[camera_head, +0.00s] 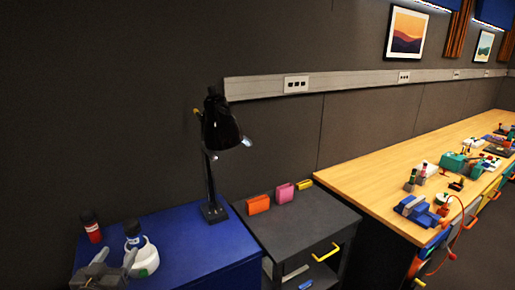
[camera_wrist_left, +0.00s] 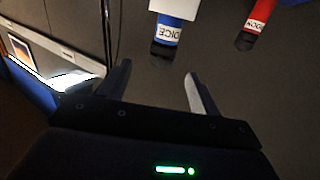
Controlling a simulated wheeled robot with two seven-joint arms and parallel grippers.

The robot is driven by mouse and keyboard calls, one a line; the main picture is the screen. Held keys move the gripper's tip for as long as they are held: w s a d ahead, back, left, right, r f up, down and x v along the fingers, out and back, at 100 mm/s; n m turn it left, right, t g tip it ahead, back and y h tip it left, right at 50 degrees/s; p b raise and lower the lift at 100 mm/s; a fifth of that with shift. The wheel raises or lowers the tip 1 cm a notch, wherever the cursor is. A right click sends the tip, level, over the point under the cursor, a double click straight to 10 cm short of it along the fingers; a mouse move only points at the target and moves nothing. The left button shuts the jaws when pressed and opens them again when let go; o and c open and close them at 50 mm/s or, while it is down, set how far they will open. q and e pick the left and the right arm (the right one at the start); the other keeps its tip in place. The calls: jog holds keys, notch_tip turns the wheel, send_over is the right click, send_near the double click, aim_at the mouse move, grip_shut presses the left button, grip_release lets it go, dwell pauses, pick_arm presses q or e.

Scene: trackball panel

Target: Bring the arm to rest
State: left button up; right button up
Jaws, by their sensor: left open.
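My left gripper (camera_head: 115,258) is at the bottom left of the head view, above the blue-topped cabinet (camera_head: 205,247). In the left wrist view it (camera_wrist_left: 157,82) is open, with nothing between its two fingers. A white round object (camera_head: 147,263) with a green mark is just to its right in the head view; I cannot tell whether they touch. A dark-capped bottle with a blue and white label (camera_head: 133,234) shows behind the gripper and also in the left wrist view (camera_wrist_left: 167,33), beyond the fingertips. My right gripper is not in view.
A red-labelled bottle (camera_head: 92,228) stands at the cabinet's left. A black desk lamp (camera_head: 211,180) rises behind. Orange (camera_head: 258,204), pink (camera_head: 285,193) and yellow (camera_head: 304,185) blocks sit on a dark cart (camera_head: 300,225). A cluttered wooden bench (camera_head: 385,175) is at right.

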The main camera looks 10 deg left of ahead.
pick_arm(q)
jog(key=s+d+f+m+g+h, duration=0.1)
jog(key=s+d+f+g, duration=0.25)
jog(key=f, duration=0.25)
jog(key=s+d+f+g, duration=0.3)
jog(key=s+d+f, duration=0.1)
jog(key=f, duration=0.3)
jog(key=s+d+f+m+g+h, duration=0.1)
jog(key=s+d+f+m+g, duration=0.25)
jog(key=s, duration=0.55)
jog(key=s+d+f+n+g+h, duration=0.1)
jog(key=s+d+f+g, duration=0.2)
jog(key=s+d+f, duration=0.35)
jog(key=s+f+g, duration=0.2)
jog(key=s+f, duration=0.1)
jog(key=f, duration=2.3)
jog(key=s+a+f+g, duration=0.1)
jog(key=s+a+f, duration=0.1)
jog(key=s+f, duration=1.2)
jog(key=shift+s+a+m, duration=0.25)
jog(key=shift+s+m, duration=0.2)
jog(key=shift+s, duration=0.65)
